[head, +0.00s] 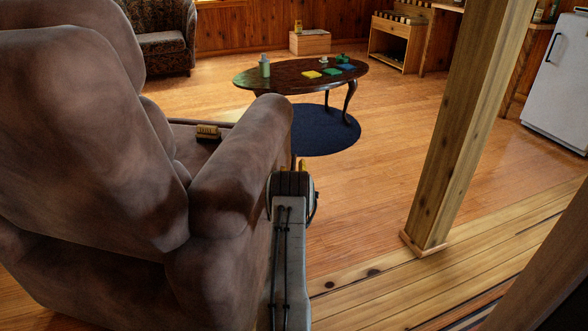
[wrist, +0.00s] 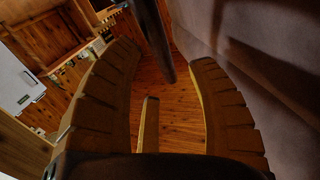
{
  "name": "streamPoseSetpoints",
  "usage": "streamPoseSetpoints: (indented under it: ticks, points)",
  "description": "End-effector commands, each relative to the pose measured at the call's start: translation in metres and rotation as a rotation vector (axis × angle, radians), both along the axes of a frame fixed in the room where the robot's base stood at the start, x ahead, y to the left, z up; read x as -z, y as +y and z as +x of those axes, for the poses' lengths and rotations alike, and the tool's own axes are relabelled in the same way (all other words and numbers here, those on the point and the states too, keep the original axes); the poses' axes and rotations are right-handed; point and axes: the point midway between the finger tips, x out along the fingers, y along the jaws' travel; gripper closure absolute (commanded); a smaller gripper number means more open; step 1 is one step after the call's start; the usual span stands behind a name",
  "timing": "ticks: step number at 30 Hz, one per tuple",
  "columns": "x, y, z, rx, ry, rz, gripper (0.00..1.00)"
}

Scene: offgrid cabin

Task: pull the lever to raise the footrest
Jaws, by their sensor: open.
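A brown recliner (head: 80,130) fills the left of the head view, seen from behind and its right-arm side. Its footrest is hidden from this angle. My gripper (head: 302,166) is beside the outer face of the near armrest (head: 240,165), mostly hidden behind my arm. In the wrist view my gripper (wrist: 162,52) is open, its ribbed fingers spread wide. A dark rod, apparently the lever (wrist: 152,35), comes down from the top edge and ends between the fingertips. I see no clear contact. The recliner's side (wrist: 285,80) lies right of the fingers.
A brush (head: 207,132) lies on the recliner seat area. An oval table (head: 300,75) with a bottle and small items stands ahead on a dark round rug (head: 320,140). A wooden post (head: 465,130) rises at right. A white fridge (head: 560,80) stands far right. Floor between is clear.

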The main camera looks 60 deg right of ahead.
Motion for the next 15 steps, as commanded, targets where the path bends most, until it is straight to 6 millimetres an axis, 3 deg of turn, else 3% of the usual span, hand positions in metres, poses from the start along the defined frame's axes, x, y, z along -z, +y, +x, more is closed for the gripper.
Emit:
streamPoseSetpoints:
  ticks: [15]
  points:
    - [0.001,-0.03,0.017,-0.001,0.0,0.001,0.47]
